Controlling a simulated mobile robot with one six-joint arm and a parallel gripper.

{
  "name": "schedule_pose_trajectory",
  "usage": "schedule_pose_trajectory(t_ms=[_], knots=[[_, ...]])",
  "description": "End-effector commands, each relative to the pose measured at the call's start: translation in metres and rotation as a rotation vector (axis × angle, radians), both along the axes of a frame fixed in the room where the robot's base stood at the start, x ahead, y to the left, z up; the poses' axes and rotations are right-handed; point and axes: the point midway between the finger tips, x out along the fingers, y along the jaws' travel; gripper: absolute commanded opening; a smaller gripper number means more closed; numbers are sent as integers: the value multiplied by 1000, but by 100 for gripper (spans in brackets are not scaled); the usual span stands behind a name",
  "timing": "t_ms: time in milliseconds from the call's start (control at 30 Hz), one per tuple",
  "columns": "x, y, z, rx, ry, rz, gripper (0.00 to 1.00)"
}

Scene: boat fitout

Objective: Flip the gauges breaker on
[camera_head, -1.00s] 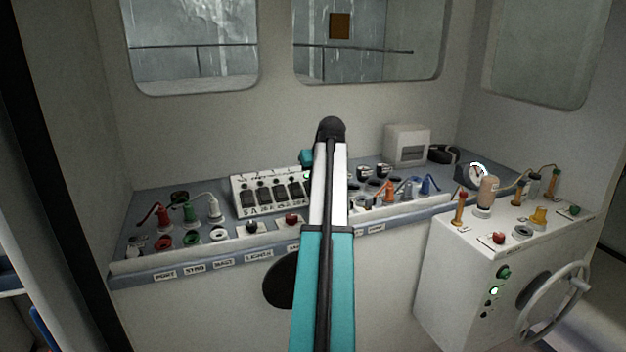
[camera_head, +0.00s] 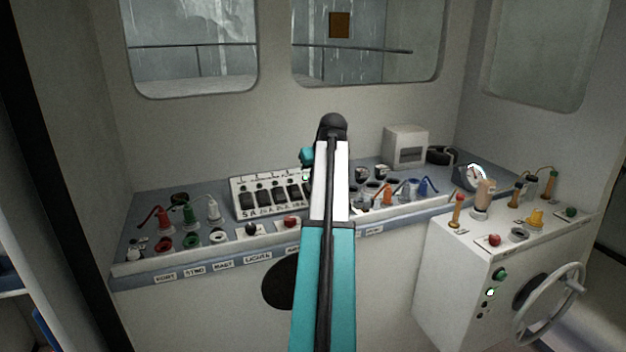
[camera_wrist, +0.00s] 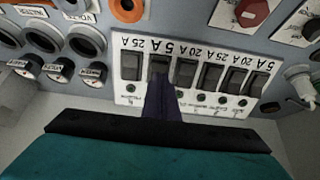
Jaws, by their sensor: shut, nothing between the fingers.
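The white breaker panel (camera_head: 270,196) stands on the dash left of my arm in the head view. In the wrist view the panel (camera_wrist: 215,22) appears turned around, with a row of several dark rocker switches. My gripper (camera_wrist: 160,88) is shut and empty. Its tip overlaps the lower end of the second rocker from the left (camera_wrist: 159,66), below a 5 A marking; I cannot tell whether it touches. The name labels are too small to read surely, so I cannot tell which rocker is gauges or its position. In the head view my arm hides the fingertips.
Dark round gauges (camera_wrist: 86,41) and small selector knobs (camera_wrist: 90,76) lie left of the panel in the wrist view. Red, green and white plugs (camera_head: 188,212) stand left of the panel. A white console with a handwheel (camera_head: 547,305) is at the right.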

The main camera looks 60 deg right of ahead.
Motion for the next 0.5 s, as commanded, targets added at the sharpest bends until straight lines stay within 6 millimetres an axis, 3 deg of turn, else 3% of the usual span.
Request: schedule_pose_trajectory(t_ms=[500], knots=[[-15, 14, 46, -2, -1, 1, 0]])
